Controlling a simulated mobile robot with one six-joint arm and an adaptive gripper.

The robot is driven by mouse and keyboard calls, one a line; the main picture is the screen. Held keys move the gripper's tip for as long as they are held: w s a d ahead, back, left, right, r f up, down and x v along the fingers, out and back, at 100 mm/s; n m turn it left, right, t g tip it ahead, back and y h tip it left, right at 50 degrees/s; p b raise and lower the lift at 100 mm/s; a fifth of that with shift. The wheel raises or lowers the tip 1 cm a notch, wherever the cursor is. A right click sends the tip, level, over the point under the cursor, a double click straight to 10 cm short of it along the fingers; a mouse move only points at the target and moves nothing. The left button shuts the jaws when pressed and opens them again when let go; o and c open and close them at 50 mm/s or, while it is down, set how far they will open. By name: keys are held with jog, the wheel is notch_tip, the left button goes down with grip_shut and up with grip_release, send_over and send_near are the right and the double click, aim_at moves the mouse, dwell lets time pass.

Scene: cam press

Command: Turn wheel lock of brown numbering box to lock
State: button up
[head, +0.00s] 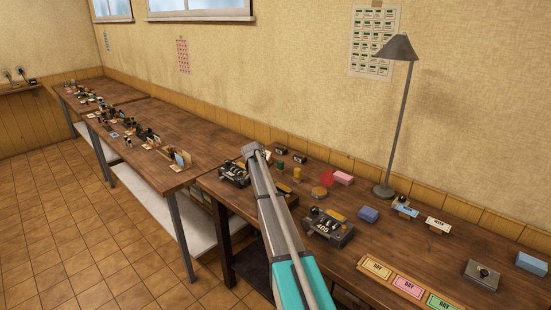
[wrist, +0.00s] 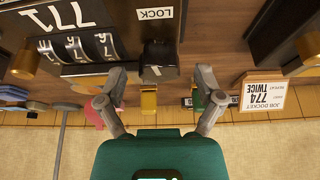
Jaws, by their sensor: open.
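In the wrist view, which looks upside down, a dark numbering box (wrist: 85,69) bears a plate reading 771 and several number wheels. To its right, a dark lock wheel (wrist: 159,58) sits beside a white LOCK label (wrist: 155,13). My gripper (wrist: 161,76) is open and empty, its fingers on either side of the wheel in the picture; no contact shows. In the head view, my arm covers the middle of the table and the gripper cannot be made out. A dark box (head: 234,174) shows left of the arm; I cannot tell if it is the same one.
In the head view, another dark numbering box (head: 328,226) stands right of my arm. A job docket card (wrist: 264,96) shows in the wrist view.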

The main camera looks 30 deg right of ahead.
jog(key=n+t, duration=0.1)
jog(key=n, duration=0.2)
jog(key=shift+n+y, duration=0.3)
jog(key=shift+n+t+y, duration=0.6)
jog(key=shift+n, duration=1.4)
jog(key=shift+n+t+y, duration=0.3)
jog(key=shift+n+y, duration=0.4)
jog(key=shift+n, duration=1.2)
jog(key=shift+w+n+y, duration=0.1)
jog(key=shift+n+y, duration=0.6)
jog(key=shift+n, duration=1.3)
jog(key=n+y, duration=0.1)
jog(key=n, duration=0.2)
jog(key=shift+n, duration=0.3)
jog(key=n+y, duration=0.1)
jog(key=n, duration=0.2)
jog(key=shift+n+g+y, duration=0.4)
jog(key=n+g, duration=0.1)
jog(key=n, duration=0.3)
jog(key=shift+y, duration=0.4)
jog(key=n+g, duration=0.1)
jog(key=n, duration=0.2)
jog(key=shift+a+g+y, duration=0.1)
jog(key=shift+g+y, duration=0.2)
jog(key=p+v, duration=0.2)
jog(key=shift+r+p, duration=0.3)
jog(key=shift+r, duration=0.1)
jog(key=p+v, duration=1)
jog(key=v, duration=0.1)
